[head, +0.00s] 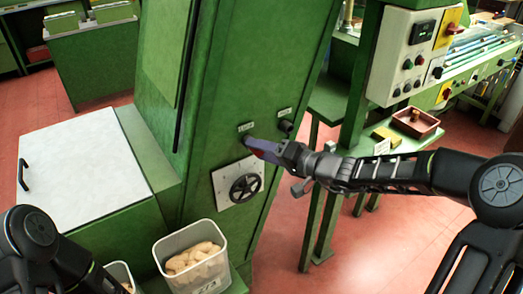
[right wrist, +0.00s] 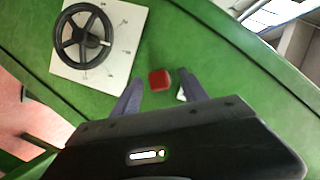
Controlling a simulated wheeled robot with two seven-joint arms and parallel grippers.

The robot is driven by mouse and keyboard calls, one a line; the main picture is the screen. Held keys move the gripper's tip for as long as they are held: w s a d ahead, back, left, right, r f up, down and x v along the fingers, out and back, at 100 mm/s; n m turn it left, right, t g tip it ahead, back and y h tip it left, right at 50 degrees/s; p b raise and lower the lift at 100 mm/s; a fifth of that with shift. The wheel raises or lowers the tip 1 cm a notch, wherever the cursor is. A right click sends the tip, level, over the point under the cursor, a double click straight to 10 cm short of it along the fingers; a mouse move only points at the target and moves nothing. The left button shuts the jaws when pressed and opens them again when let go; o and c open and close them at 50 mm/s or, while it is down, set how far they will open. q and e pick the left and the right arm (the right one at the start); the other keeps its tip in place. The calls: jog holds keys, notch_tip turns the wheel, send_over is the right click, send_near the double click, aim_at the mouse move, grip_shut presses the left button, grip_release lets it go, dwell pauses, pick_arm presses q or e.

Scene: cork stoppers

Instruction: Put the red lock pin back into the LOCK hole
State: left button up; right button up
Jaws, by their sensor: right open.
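The red lock pin (right wrist: 160,80) shows in the right wrist view as a red head against the green machine panel (right wrist: 190,42). It lies between the spread fingers of my right gripper (right wrist: 163,88), with gaps on both sides. In the head view a bit of its red (head: 258,153) shows beside the right gripper (head: 252,145), which is at the panel just below the left small label (head: 245,127). The lettering is too small to read. The fingers hide the hole there, so I cannot tell how deep the pin sits. My left gripper is out of view.
A black handwheel (head: 245,187) on a white plate is just below the right gripper. A dark round fitting (head: 286,126) is under the right label (head: 285,112). A bin of corks (head: 195,257) stands below. A wooden tray (head: 415,122) is on the bench at right.

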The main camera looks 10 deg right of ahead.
jog(key=b+v, duration=0.1)
jog(key=v, duration=0.6)
jog(key=shift+s+d, duration=0.3)
dwell(0.7)
